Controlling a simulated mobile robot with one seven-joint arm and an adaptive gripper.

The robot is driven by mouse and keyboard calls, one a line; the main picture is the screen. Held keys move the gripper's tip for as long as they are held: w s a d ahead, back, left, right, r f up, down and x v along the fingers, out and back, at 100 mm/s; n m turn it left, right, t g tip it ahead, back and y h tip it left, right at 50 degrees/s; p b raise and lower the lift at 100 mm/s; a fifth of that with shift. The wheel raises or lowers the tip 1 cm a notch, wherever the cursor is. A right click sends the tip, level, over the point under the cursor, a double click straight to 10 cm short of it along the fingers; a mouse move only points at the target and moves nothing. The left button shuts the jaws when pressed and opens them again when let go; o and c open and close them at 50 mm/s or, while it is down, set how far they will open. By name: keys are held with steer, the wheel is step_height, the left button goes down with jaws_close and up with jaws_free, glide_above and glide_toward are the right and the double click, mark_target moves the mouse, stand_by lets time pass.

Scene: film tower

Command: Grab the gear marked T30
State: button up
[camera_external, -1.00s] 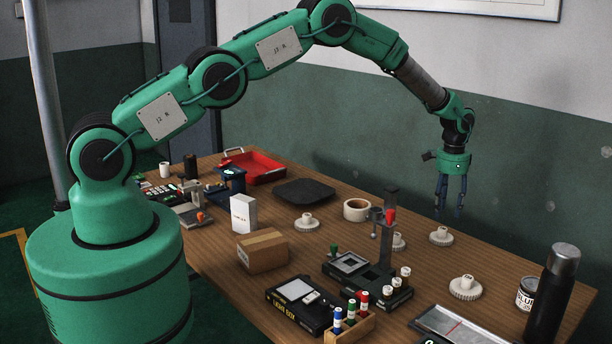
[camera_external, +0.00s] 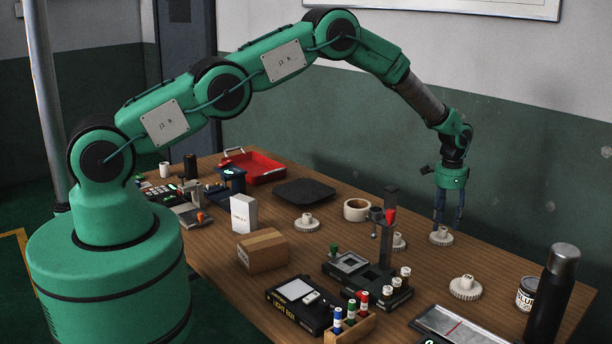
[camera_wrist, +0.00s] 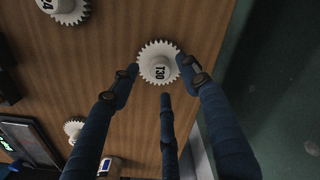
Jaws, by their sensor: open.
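The gear marked T30 (camera_wrist: 158,66) is a white toothed disc with a raised hub, and its label shows in the wrist view. In the external view a white gear (camera_external: 440,237) lies flat on the table below my gripper. My gripper (camera_external: 448,227) points down with its dark blue fingers spread close above that gear. In the wrist view my gripper (camera_wrist: 161,78) is open, with a fingertip on either side of the T30 gear and a third finger below it. Whether any fingertip touches the gear is hard to tell.
Another white gear (camera_wrist: 65,8) with a partly cut-off label lies at the wrist view's upper left. More white gears (camera_external: 466,287) (camera_external: 307,222) stand on the wooden table. A dark bottle (camera_external: 553,295), a can (camera_external: 527,293) and a post fixture (camera_external: 389,225) stand nearby.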

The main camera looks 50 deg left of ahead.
mark_target(443, 228)
steer(key=shift+f, duration=1.5)
steer(key=shift+c, duration=0.5)
jaws_close()
